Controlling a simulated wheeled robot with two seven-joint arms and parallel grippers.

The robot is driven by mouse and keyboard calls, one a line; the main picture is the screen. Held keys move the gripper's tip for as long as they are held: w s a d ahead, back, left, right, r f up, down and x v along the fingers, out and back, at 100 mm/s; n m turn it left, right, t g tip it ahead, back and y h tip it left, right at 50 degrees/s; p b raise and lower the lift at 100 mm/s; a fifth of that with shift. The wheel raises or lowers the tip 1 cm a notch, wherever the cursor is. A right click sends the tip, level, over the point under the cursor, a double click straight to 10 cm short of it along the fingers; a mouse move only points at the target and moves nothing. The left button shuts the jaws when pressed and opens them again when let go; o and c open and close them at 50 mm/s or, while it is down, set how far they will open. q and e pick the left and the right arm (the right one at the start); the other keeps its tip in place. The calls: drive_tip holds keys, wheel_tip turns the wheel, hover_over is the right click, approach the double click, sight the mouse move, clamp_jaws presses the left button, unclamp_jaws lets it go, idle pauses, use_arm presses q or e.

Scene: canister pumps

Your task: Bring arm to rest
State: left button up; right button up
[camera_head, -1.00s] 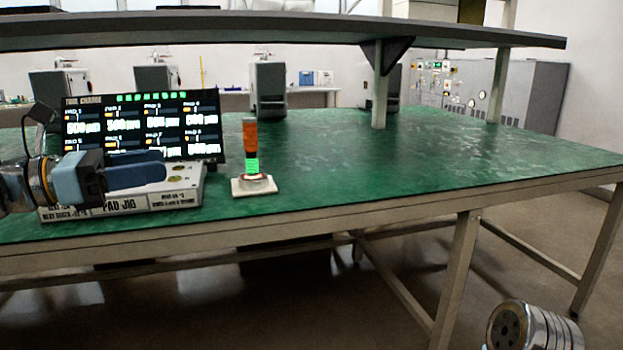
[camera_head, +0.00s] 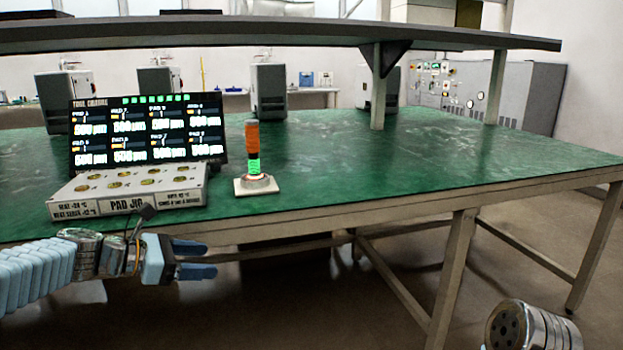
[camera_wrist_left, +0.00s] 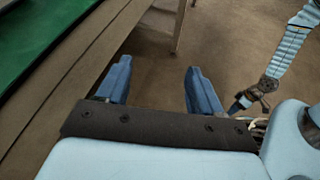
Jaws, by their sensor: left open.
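My left gripper (camera_head: 196,260) is in the head view at the lower left, in front of the table's front edge and lower than the tabletop. Its two blue fingers are apart with nothing between them. In the left wrist view the open fingers (camera_wrist_left: 159,90) point over bare floor, with the table edge to the left. In the head view the metal end of another arm link (camera_head: 530,328) of mine shows at the lower right. The right gripper cannot be made out in the head view; part of an arm of mine shows at the right of the left wrist view.
The green table (camera_head: 400,165) holds a white pad jig (camera_head: 128,190), a display screen (camera_head: 148,130) behind it, and a signal light (camera_head: 252,150) lit green at its lower part. A grey shelf (camera_head: 280,32) hangs over the table. The table's right side is clear.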

use_arm(q)
drive_tip(key=s+d+f+m+g+y+p, duration=0.1)
drive_tip(key=s+f+m+g+y, duration=0.1)
drive_tip(key=f, duration=0.8)
drive_tip(key=s+d+f+m+g+y, duration=0.1)
drive_tip(key=s+f+m, duration=0.15)
drive_tip(key=f, duration=0.65)
drive_tip(key=s+d+f+m+g+y+p, duration=0.1)
drive_tip(key=d+f+m+g+y, duration=0.1)
drive_tip(key=f, duration=0.8)
drive_tip(key=s+d+f+m+g+y, duration=0.1)
drive_tip(key=s+d+f+m, duration=0.2)
drive_tip(key=s+f+m, duration=0.4)
drive_tip(key=s+d+f+m+y+p, duration=0.1)
drive_tip(key=s+d+f+m, duration=0.2)
drive_tip(key=s+f+m, duration=0.4)
drive_tip(key=s+f, duration=0.1)
drive_tip(key=s, duration=0.2)
drive_tip(key=shift+s+g+p, duration=0.3)
drive_tip(key=shift+s+g, duration=0.05)
drive_tip(key=shift+g, duration=0.05)
